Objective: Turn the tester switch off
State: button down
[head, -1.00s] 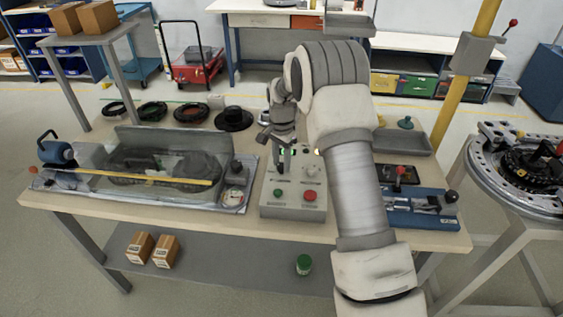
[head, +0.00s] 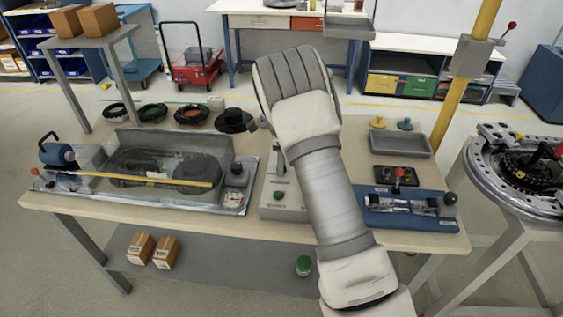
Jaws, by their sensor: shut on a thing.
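The tester (head: 270,213) is a grey box with a sloped panel on the table, left of my forearm. A green button (head: 278,195) shows on its front; its right part is hidden behind my arm. My gripper (head: 280,166) points down over the upper panel, mostly covered by my own arm. Only a grey finger part shows, shut at a small dark switch lever (head: 279,171). The switch's exact position and its label cannot be made out.
A clear-walled tank unit (head: 120,143) stands left of the tester. A blue fixture (head: 380,218) and a grey tray (head: 402,145) lie to the right. Black rings and a dark hub (head: 233,120) lie behind. A ring track (head: 520,165) stands at far right.

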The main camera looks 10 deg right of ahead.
jog(key=m+p, duration=0.1)
jog(key=m, duration=0.4)
jog(key=shift+r, duration=0.1)
dwell(0.5)
jog(key=c, duration=0.5)
grip_release()
notch_tip(320, 180, up, 17)
jog(key=shift+r+p, duration=0.15)
jog(key=shift+p, duration=0.25)
